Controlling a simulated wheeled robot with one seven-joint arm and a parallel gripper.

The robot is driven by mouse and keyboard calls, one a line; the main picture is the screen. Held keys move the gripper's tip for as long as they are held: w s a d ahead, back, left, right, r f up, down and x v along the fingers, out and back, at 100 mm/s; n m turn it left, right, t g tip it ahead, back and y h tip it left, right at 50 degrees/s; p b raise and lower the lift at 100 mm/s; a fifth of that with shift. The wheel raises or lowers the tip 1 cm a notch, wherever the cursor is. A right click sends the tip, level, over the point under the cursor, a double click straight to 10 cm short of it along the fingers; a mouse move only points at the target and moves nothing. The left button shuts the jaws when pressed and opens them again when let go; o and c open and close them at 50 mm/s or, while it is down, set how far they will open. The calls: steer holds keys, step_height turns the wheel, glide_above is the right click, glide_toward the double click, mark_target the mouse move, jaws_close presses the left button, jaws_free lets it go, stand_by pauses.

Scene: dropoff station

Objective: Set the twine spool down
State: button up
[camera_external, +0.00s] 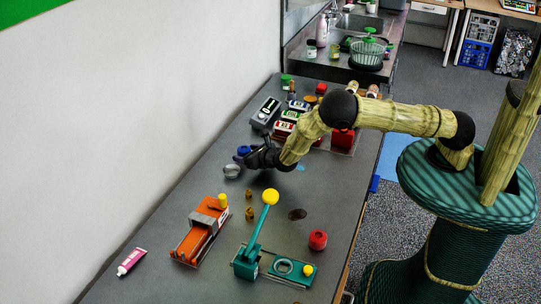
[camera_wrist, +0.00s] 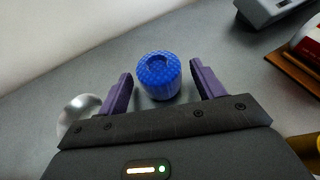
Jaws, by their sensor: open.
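The twine spool seems to be the blue, textured cylinder (camera_wrist: 158,76) with a dimple in its top. It stands upright on the grey table, between the two purple fingers of my gripper (camera_wrist: 161,72) in the wrist view. The fingers are open, with a gap on each side of it. In the external view the blue spool (camera_external: 243,150) shows just beyond my dark gripper (camera_external: 243,159), low over the table near the wall. Its lower part is partly hidden there.
A silver round item (camera_external: 231,170) lies close beside my gripper; it also shows in the wrist view (camera_wrist: 78,108). A grey device (camera_external: 265,112) and several boxes stand behind. An orange fixture (camera_external: 198,232) and a teal lever press (camera_external: 247,262) stand in front.

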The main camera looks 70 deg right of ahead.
steer(key=shift+s+a+r, duration=0.2)
steer(key=shift+s, duration=0.05)
steer(key=b+v, duration=0.2)
steer(key=v, duration=0.9)
steer(key=shift+s, duration=0.25)
steer(key=s+d+r+m+g+h, duration=0.1)
steer(key=s+d+r+m+g, duration=0.2)
steer(key=s+d+m+g, duration=0.35)
steer(key=s+d+r+m+g+h, duration=0.1)
steer(key=s+d+r+m+g, duration=0.15)
steer(key=s+d+m, duration=0.65)
steer(key=s+a+r+m+y, duration=0.3)
steer(key=s+m, duration=0.2)
steer(key=m, duration=0.3)
steer(key=s+a+r+m+y, duration=0.2)
steer(key=s+r+m+y, duration=0.2)
steer(key=s+m, duration=0.2)
steer(key=shift+a+m+g, duration=0.3)
steer(key=shift+a+m, duration=0.05)
steer(key=shift+m, duration=0.9)
